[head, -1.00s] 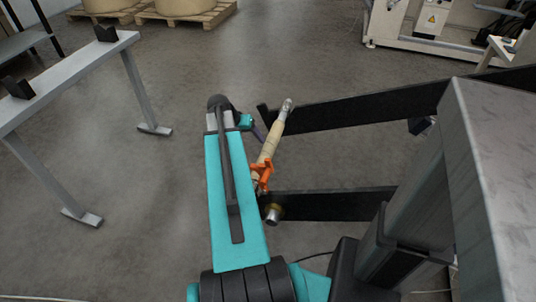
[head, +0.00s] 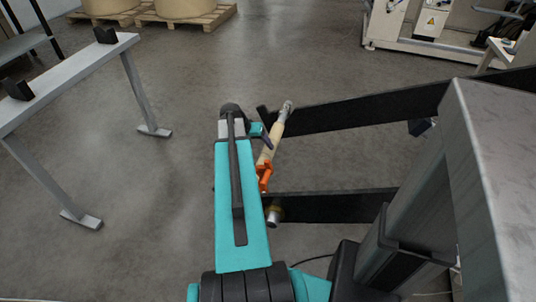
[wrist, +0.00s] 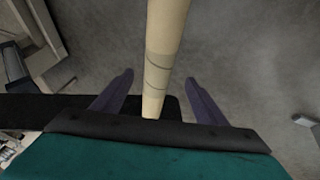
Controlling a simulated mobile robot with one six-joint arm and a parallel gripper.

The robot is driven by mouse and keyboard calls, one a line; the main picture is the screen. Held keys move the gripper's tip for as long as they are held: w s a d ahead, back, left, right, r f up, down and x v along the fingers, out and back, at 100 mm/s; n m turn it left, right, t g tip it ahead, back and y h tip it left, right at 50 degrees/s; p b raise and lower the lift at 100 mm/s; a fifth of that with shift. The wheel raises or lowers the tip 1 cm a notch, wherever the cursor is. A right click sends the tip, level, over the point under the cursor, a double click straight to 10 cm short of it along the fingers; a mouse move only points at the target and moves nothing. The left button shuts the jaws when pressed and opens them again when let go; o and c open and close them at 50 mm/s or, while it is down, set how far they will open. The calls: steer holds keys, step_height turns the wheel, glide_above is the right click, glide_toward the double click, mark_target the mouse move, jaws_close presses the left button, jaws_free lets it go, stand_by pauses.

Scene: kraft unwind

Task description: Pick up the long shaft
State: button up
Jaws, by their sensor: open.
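The long shaft (head: 268,150) is cream with metal ends. It lies slantwise across two black bars, its far end (head: 288,106) at the upper bar and its near end (head: 273,215) at the lower one. In the wrist view the shaft (wrist: 166,45) runs down between the two purple fingers of my gripper (wrist: 159,76), with a gap on each side. My gripper is open and empty. In the head view my arm hides most of it, and only a little of a finger shows beside the shaft. An orange part (head: 264,178) sits at the shaft's lower half.
The black upper bar (head: 360,111) and lower bar (head: 335,207) reach left from a grey metal post (head: 495,150). A grey stand (head: 75,80) with black V-shaped rests is at left. Pallets with rolls (head: 185,18) and a machine (head: 430,30) stand behind. The floor between is clear.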

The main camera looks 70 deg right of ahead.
mark_target(265, 150)
steer(key=shift+x, duration=2.1)
steer(key=shift+b+x, duration=0.3)
steer(key=shift+x, duration=2.3)
steer(key=shift+s, duration=0.2)
steer(key=c, duration=1.5)
steer(key=shift+r, duration=0.15)
steer(key=shift+c, duration=0.3)
steer(key=shift+r, duration=0.1)
